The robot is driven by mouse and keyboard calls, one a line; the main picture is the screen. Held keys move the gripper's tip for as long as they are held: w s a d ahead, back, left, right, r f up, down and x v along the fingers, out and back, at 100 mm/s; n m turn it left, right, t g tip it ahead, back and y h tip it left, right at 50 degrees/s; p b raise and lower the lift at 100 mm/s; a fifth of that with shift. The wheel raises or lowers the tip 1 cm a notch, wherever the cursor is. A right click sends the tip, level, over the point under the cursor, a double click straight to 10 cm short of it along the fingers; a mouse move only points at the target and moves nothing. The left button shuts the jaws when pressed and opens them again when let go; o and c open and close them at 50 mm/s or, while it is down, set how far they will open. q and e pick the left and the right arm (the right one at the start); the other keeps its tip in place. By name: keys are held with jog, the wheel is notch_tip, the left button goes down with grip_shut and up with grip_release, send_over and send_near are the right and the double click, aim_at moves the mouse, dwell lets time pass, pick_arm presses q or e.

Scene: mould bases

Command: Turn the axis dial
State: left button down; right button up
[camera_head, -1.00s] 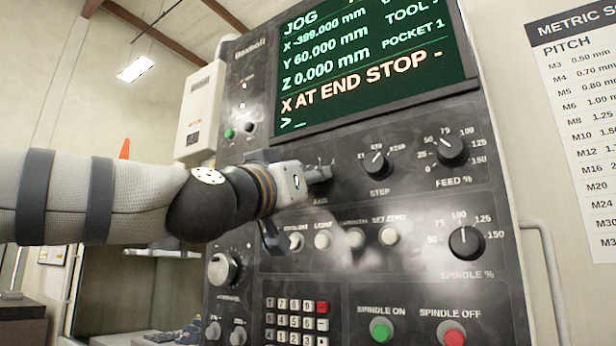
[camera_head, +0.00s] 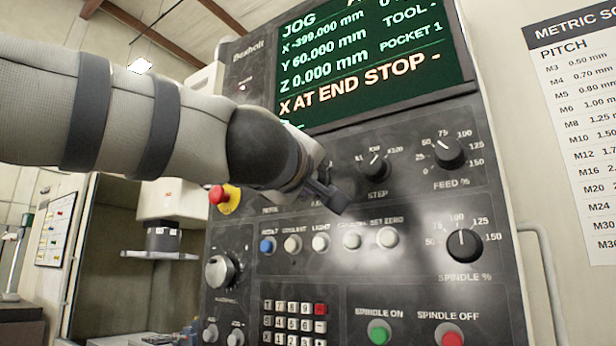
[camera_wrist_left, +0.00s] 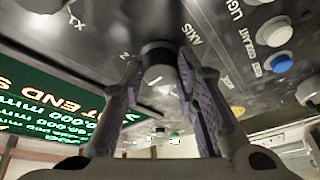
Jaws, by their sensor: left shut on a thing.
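The axis dial (camera_wrist_left: 158,58) is a short dark knob with a grey end, centred in the left wrist view. The panel around it carries the word AXIS and the letters X and Z. My left gripper (camera_wrist_left: 160,72) has one finger on each side of the knob and is shut on it. In the head view my left gripper (camera_head: 328,190) comes in from the upper left, tilted down against the panel, and hides the dial. The dial's pointer cannot be made out. My right gripper is in neither view.
The screen (camera_head: 365,60) reads X -399.000 mm and "X AT END STOP -". The step knob (camera_head: 373,166) sits close to the right of my gripper. A row of buttons, with a blue one (camera_head: 267,246), runs below. A red emergency stop (camera_head: 223,195) is at left.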

pick_arm(q)
jog(key=shift+r+n+g+y, duration=0.15)
jog(key=shift+n+g+y, duration=0.35)
jog(key=shift+n, duration=1.35)
jog(key=shift+r+n+g+y, duration=0.15)
jog(key=shift+n+g, duration=0.65)
jog(key=shift+n, duration=1.05)
jog(key=c, duration=1.2)
grip_release()
jog(key=shift+c, duration=0.2)
jog(key=v, duration=1.2)
